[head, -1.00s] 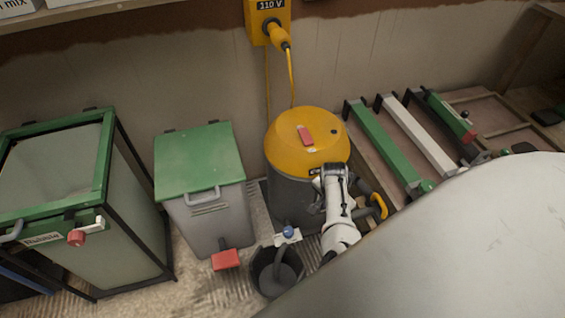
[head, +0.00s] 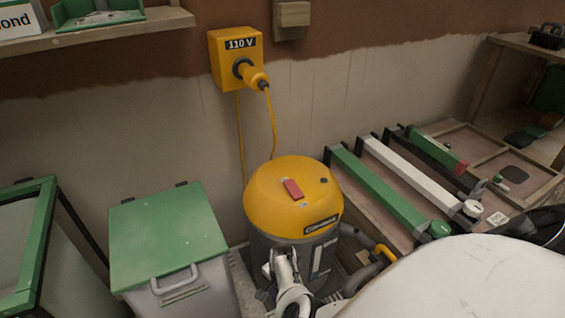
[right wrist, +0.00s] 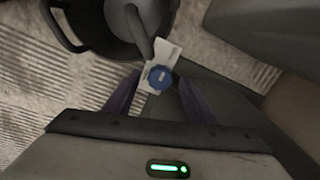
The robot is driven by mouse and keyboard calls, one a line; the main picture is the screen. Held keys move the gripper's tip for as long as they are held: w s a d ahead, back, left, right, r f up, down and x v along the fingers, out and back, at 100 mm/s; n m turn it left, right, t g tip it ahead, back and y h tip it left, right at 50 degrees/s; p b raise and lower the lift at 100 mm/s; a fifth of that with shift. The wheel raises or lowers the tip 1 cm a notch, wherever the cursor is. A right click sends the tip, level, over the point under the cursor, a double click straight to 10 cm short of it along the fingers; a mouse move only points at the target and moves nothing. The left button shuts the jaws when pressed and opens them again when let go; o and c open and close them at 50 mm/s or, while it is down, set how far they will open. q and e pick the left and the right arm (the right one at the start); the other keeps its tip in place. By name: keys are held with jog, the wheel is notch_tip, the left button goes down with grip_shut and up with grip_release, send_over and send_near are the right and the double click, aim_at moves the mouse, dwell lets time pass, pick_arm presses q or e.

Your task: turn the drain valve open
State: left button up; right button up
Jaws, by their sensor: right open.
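The drain valve's round blue knob (right wrist: 159,77) shows in the right wrist view, with a pale mark on its face, against a white plate (right wrist: 148,82). My right gripper (right wrist: 160,97) is open, its two dark fingers on either side of the knob's lower side. I cannot tell whether they touch it. A dark drain hose (right wrist: 140,35) runs from beside the knob into a black bucket (right wrist: 105,22). In the head view, the yellow-topped vacuum (head: 293,200) stands by the wall; the knob and bucket are out of that frame. My left gripper is not in view.
A grey bin with a green lid (head: 168,235) stands left of the vacuum. A yellow 110 V socket box (head: 236,60) with plug and cable is on the wall above. Green and white bars (head: 385,190) lie on a rack to the right. A large pale rounded surface fills the lower right.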

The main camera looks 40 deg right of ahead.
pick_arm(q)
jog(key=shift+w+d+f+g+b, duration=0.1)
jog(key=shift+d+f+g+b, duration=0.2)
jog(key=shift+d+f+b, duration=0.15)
pick_arm(e)
jog(key=shift+f, duration=1.15)
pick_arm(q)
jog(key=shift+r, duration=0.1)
pick_arm(e)
jog(key=c, duration=1)
jog(key=shift+c, duration=0.2)
